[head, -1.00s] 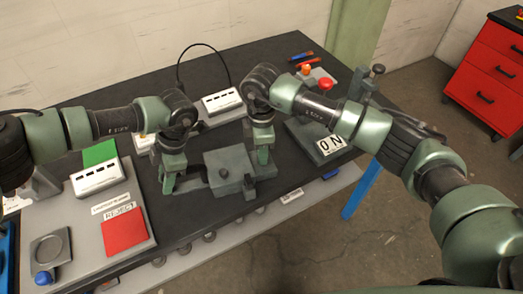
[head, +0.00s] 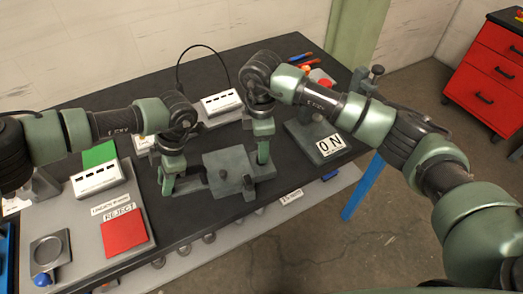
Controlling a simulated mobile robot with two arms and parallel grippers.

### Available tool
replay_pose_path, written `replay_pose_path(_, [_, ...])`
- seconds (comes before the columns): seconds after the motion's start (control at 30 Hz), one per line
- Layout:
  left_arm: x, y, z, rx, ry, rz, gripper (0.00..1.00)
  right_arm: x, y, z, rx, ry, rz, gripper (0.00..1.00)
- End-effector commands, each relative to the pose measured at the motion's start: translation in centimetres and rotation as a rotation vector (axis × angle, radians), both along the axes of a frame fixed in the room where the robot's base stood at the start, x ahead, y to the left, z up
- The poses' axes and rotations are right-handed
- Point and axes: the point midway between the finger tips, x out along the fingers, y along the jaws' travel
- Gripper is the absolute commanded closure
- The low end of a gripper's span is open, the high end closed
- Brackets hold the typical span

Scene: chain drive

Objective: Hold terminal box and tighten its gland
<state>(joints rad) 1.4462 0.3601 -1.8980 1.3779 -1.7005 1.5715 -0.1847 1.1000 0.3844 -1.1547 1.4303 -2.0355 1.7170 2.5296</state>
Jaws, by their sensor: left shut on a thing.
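The grey terminal box (head: 229,165) sits on the dark table, between my two grippers in the head view. A dark upright knob (head: 248,184) shows at its front right; I cannot tell whether this is the gland. My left gripper (head: 174,183) is low at the box's left side, shut on a grey part that appears to belong to the box. My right gripper (head: 263,158) points down at the box's right rear side. Its fingertips are small and partly merge with the box, so its opening and any contact are unclear.
A green pad, a white slotted block (head: 98,178) and a red REJECT pad (head: 123,232) lie on a grey board at left. Another slotted block (head: 221,101) stands behind. An ON-labelled fixture (head: 330,145) is at right. The table's front edge is close to the box.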

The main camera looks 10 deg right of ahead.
Motion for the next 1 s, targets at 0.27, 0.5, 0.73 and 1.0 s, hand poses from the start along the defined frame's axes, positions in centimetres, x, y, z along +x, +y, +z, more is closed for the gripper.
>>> replay_pose_path(0.27, [0.1,0.0,0.1,0.0,-0.002,0.002,1.0,0.1,0.0,6.1,0.003,-0.004,0.0,0.5])
replay_pose_path(0.5, [0.1,0.0,0.1,0.0,-0.002,0.002,1.0,0.0,-0.1,8.6,0.001,-0.002,-0.001,0.5])
replay_pose_path(0.73, [0.1,0.0,0.1,-0.001,-0.003,0.003,1.0,0.0,-0.1,8.9,0.001,-0.001,-0.001,0.5])
replay_pose_path(1.0, [0.1,0.0,0.1,-0.001,-0.003,0.002,0.52,0.0,-0.1,8.9,0.001,-0.001,-0.001,0.5])
